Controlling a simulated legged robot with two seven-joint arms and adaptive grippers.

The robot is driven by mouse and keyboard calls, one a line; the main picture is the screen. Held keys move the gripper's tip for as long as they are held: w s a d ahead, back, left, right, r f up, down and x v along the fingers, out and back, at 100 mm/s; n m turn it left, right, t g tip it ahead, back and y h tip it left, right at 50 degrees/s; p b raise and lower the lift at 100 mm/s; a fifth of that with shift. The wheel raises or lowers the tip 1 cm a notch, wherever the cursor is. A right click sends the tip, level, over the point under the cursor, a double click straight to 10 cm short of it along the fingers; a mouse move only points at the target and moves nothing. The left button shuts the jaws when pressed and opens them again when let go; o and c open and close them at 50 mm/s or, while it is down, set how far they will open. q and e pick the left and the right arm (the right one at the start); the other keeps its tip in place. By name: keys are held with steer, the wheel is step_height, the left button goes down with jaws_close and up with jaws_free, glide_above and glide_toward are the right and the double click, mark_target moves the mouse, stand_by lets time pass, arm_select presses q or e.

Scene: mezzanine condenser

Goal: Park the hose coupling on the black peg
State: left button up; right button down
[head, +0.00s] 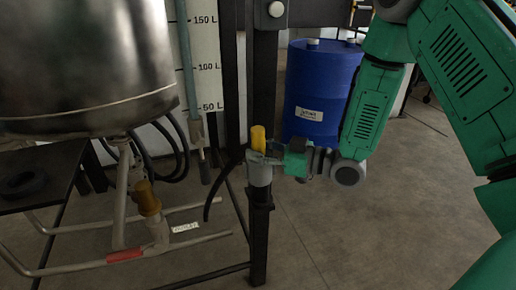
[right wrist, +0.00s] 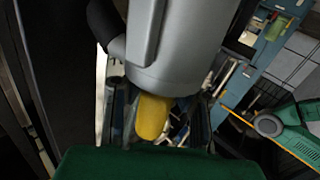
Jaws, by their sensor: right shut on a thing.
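The grey hose coupling (head: 260,174) with a yellow lever (head: 257,138) is upright in front of a dark post, in the middle of the head view. My right gripper (head: 262,158) is shut on it from the right. In the right wrist view the coupling (right wrist: 178,45) is large, with the yellow lever (right wrist: 152,116) between the fingers (right wrist: 160,110). A black hose (head: 222,186) runs from beside the coupling down to the left. A dark piece (head: 262,196) shows just below the coupling; I cannot tell if it is the black peg or touches the coupling. My left gripper is out of view.
A steel tank (head: 85,60) hangs at the left over a pipe frame with a yellow-handled valve (head: 146,198). A blue drum (head: 320,90) stands behind my right arm. The dark post (head: 260,240) is close behind the coupling.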

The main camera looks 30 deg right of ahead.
mark_target(261, 169)
steer(key=shift+d+f, duration=0.2)
steer(key=shift+d, duration=0.55)
steer(key=shift+a+r, duration=0.15)
steer(key=shift+a, duration=0.2)
steer(key=shift+w+a+y, duration=0.1)
steer(key=shift+y, duration=0.2)
steer(key=shift+n+g+y+p, duration=0.4)
steer(key=shift+g+y+p, duration=0.05)
steer(key=shift+g+y, duration=0.15)
steer(key=shift+d+g+y, duration=0.3)
steer(key=shift+d, duration=0.05)
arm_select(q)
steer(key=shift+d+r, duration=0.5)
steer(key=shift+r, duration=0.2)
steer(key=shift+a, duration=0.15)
arm_select(e)
steer(key=shift+a, duration=0.25)
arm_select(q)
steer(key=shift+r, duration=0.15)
arm_select(e)
steer(key=shift+d, duration=0.3)
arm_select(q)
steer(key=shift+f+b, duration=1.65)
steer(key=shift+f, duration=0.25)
arm_select(e)
steer(key=shift+f, duration=3.15)
